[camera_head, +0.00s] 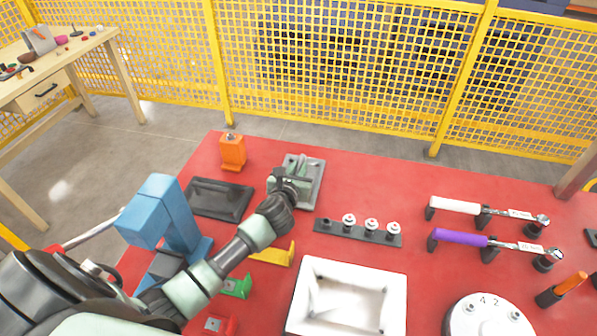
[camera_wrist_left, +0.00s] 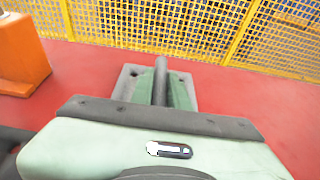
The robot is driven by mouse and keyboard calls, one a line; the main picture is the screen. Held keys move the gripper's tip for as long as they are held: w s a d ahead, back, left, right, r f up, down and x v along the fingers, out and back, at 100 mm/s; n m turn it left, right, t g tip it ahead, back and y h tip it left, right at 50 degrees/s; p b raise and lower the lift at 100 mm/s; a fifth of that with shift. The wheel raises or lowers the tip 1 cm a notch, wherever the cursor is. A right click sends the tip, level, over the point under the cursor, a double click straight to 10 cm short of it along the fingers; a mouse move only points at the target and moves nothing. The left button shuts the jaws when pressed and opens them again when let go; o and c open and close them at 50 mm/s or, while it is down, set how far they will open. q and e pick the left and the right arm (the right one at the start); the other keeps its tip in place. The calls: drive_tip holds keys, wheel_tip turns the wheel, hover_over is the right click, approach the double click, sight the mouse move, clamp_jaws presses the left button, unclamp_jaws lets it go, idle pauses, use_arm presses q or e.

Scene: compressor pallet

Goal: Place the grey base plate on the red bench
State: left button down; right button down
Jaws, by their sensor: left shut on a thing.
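The grey base plate (camera_head: 316,184) is at the far middle of the red bench (camera_head: 400,172), right of a black tray. My left gripper (camera_head: 296,166) is over it, shut on its upright post. In the left wrist view the base plate (camera_wrist_left: 124,84) shows beyond my gripper body, with a dark grey post between green finger parts (camera_wrist_left: 160,88). The plate looks level, on or very close to the red surface; I cannot tell if it touches. Part of it is hidden by my gripper. My right gripper is not in view.
An orange block (camera_head: 233,151) and the black tray (camera_head: 219,199) are left of the plate. A blue vise-like fixture (camera_head: 165,215) stands near my arm. A black socket rail (camera_head: 357,232) and white bin (camera_head: 347,291) are nearer. Clear red surface lies right of the plate.

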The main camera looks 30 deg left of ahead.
use_arm(q)
drive_tip(key=shift+w+f, duration=0.1)
drive_tip(key=shift+f, duration=0.15)
drive_tip(key=c, duration=1.4)
unclamp_jaws()
drive_tip(key=shift+o, duration=0.2)
drive_tip(key=v, duration=1.2)
